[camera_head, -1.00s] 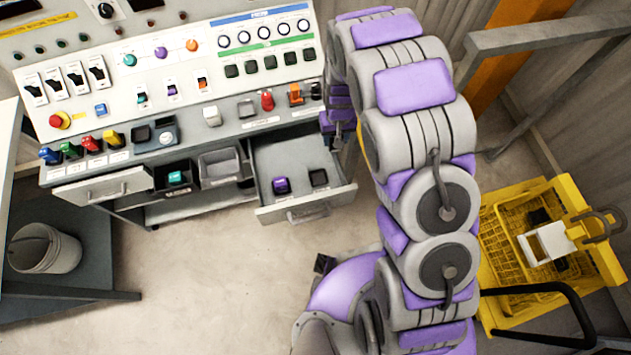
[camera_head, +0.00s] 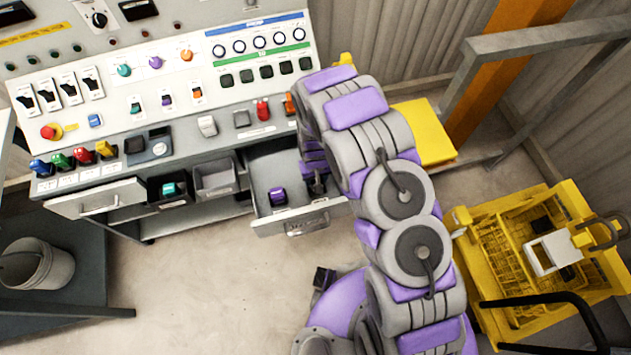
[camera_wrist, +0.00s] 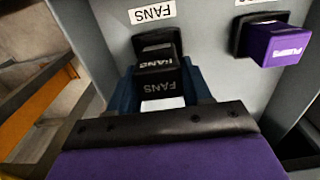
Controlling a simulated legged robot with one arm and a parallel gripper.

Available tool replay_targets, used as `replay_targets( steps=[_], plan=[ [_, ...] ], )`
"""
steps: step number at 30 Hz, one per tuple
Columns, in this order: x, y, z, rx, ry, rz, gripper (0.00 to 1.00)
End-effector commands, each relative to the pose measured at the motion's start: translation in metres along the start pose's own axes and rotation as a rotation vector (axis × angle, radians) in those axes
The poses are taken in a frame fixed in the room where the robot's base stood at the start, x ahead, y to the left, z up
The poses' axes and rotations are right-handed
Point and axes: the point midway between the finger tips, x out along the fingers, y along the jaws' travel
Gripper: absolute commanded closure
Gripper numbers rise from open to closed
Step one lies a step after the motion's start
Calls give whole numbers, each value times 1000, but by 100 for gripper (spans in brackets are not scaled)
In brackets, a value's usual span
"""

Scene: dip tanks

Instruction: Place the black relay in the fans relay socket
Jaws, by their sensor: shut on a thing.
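My gripper (camera_wrist: 162,88) is shut on the black relay (camera_wrist: 159,82), whose face reads FANS in the wrist view. The relay is between the two dark blue fingers. The black fans socket (camera_wrist: 154,43) is directly beyond it, beside a white FANS label. The relay is at the socket and overlaps it in view; I cannot tell whether it is seated or just above.
A purple relay (camera_head: 277,196) sits in a neighbouring socket in the same drawer (camera_head: 262,170). The drawer walls stand close around my gripper. A grey bin (camera_head: 215,178) and a teal relay (camera_head: 170,189) are to the left. A yellow crate (camera_head: 520,300) stands right.

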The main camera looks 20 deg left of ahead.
Motion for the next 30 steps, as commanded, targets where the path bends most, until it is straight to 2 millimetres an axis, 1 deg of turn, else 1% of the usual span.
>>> replay_targets(
  steps=[1,3,5,14,15,22,30],
  plan=[
    [10,0,0,1,-2,0,89],
    [20,0,1,1,-3,-1,89],
    [25,0,0,1,-3,-1,89],
    [25,0,0,1,-2,-1,89],
    [25,0,0,1,-2,-1,48],
    [25,0,0,1,-2,0,26],
    [25,0,0,1,-2,0,26]
  ],
)
